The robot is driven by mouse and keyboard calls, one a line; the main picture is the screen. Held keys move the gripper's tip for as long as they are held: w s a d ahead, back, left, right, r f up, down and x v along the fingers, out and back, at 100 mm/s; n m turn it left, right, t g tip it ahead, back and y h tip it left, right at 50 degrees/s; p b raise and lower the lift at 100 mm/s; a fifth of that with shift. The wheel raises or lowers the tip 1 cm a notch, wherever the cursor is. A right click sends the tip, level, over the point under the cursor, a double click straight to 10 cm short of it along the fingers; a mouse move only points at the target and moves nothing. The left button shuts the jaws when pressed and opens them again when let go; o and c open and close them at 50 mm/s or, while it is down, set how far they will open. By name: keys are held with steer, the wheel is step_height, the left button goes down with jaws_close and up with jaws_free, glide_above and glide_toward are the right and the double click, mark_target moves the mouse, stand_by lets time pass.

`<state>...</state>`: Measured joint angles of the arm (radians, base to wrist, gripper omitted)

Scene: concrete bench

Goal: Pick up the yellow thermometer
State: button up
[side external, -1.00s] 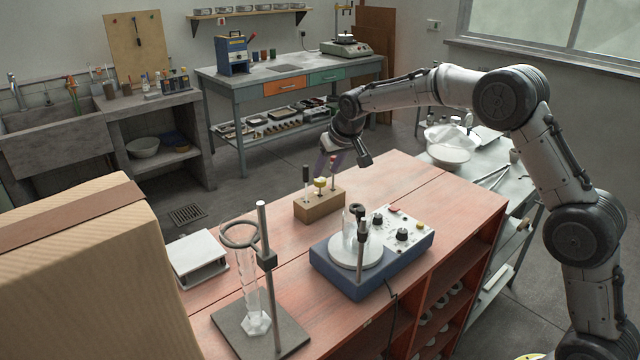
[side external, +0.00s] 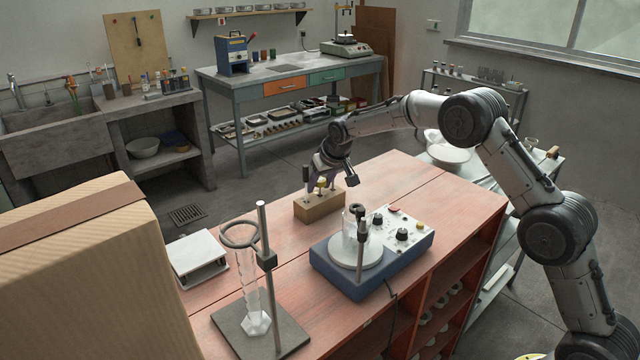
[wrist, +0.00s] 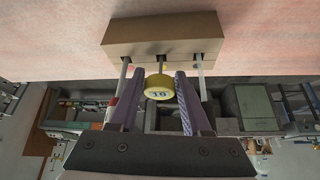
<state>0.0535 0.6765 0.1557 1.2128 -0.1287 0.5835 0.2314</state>
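The yellow thermometer (side external: 321,183) stands in the middle of a wooden block (side external: 320,208) on the red bench. In the wrist view its round yellow head (wrist: 158,88) carries a dark marking that looks like "16". My gripper (side external: 320,182) is tilted down over the block. In the wrist view my gripper (wrist: 159,85) is open, with its two purple fingers on either side of the yellow head and a gap on each side. The block (wrist: 163,38) shows at the top of that view. Two other rods stand in the block, one on each side, just outside the fingers.
A blue stirrer unit (side external: 375,265) with a glass vessel and knobs stands in front of the block. A ring stand (side external: 265,260) with a glass cylinder is at the front left. A white platform (side external: 197,255) lies left. The bench behind the block is clear.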

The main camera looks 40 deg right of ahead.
jaws_close()
step_height(320, 180, up, 24)
stand_by(1.6)
stand_by(1.2)
steer(key=shift+w+d+f+m, duration=0.1)
steer(key=shift+f+m, duration=0.15)
steer(key=shift+m, duration=0.05)
stand_by(0.6)
steer(key=shift+w+f, duration=0.15)
steer(key=shift+w, duration=0.05)
steer(key=shift+w+f, duration=0.1)
steer(key=shift+f, duration=0.1)
